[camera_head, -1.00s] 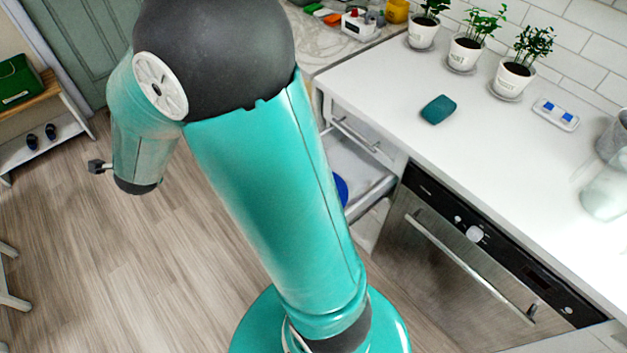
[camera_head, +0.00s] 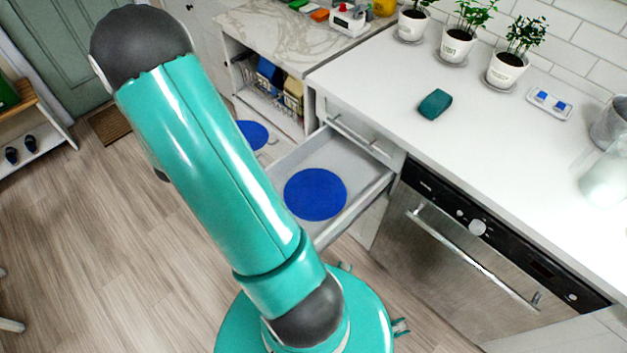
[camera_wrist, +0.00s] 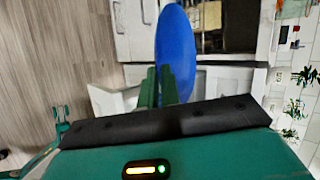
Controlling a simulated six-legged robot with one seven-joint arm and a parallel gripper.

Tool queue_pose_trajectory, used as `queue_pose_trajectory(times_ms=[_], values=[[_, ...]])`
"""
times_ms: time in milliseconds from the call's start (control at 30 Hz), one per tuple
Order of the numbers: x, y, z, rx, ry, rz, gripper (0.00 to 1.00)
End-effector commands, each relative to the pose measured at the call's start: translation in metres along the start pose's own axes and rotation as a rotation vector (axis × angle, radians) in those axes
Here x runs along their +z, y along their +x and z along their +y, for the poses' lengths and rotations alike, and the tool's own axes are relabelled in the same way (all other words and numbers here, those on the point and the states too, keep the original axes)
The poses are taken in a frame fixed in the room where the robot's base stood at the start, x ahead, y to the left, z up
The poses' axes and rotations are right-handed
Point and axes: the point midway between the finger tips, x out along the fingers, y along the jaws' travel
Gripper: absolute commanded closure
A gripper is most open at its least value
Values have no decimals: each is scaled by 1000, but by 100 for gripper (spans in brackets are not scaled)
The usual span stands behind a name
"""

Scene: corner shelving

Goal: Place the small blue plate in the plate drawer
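A blue plate (camera_head: 315,194) lies flat in the pulled-out white drawer (camera_head: 380,186), left of the oven. A second, smaller-looking blue plate (camera_head: 252,134) shows beyond my arm, left of the drawer, partly covered by the arm. In the wrist view, a blue plate (camera_wrist: 176,45) is seen at a steep angle, with its near edge at my gripper's green fingers (camera_wrist: 158,87). The fingers look closed on that edge. My gripper is hidden behind my arm in the head view.
The white counter (camera_head: 480,150) holds a teal sponge-like block (camera_head: 435,103), potted plants (camera_head: 457,45) and a small tray (camera_head: 550,104). A dish rack (camera_head: 262,85) stands in the open cabinet behind the drawer. The oven (camera_head: 460,260) is at the right.

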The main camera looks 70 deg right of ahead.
Motion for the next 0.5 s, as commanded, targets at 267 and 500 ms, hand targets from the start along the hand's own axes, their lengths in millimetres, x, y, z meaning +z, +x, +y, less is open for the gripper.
queue_pose_trajectory(times_ms=[267,500], values=[[-114,84,-24,-48,308,365,100],[-177,116,-30,-74,484,557,100]])
